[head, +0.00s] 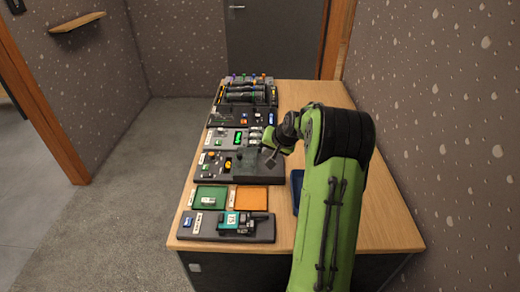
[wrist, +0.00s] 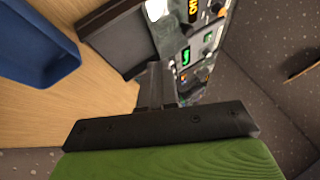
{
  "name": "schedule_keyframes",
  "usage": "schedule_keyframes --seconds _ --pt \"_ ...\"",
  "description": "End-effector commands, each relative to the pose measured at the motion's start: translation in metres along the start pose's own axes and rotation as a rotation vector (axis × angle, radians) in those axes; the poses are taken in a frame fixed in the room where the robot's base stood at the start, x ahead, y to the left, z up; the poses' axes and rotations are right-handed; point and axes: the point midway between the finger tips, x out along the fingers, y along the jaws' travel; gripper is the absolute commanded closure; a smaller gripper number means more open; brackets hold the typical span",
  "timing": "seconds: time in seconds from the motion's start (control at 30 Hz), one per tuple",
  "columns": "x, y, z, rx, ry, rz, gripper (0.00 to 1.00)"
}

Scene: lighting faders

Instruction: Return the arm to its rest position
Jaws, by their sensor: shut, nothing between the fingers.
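My green arm reaches in from the lower right of the head view, over the wooden desk (head: 300,95). My gripper (head: 268,158) hangs above the panels along the desk's left side, and the arm partly hides it. In the wrist view my gripper (wrist: 155,85) shows as dark fingers closed together, with nothing between them. The fingers point toward the dark panels with a green lit display (wrist: 186,57). I cannot tell whether the fingertips touch a panel.
Several control panels line the desk's left side, with a green pad (head: 210,197) and an orange pad (head: 251,198) nearer. A blue tray (wrist: 35,45) lies beside my arm. A patterned wall (head: 450,130) stands close on the right. Carpet is clear to the left.

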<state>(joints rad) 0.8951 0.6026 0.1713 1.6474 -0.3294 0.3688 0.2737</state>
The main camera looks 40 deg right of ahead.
Motion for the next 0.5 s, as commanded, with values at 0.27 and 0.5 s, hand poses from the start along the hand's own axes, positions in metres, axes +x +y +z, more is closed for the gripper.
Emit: schedule_keyframes --seconds 0.27,0.5 --pt "-0.003 -0.001 0.001 -0.002 -0.002 0.0 1.0" --pt "-0.098 -0.099 0.051 -0.253 -0.057 0.042 1.0"
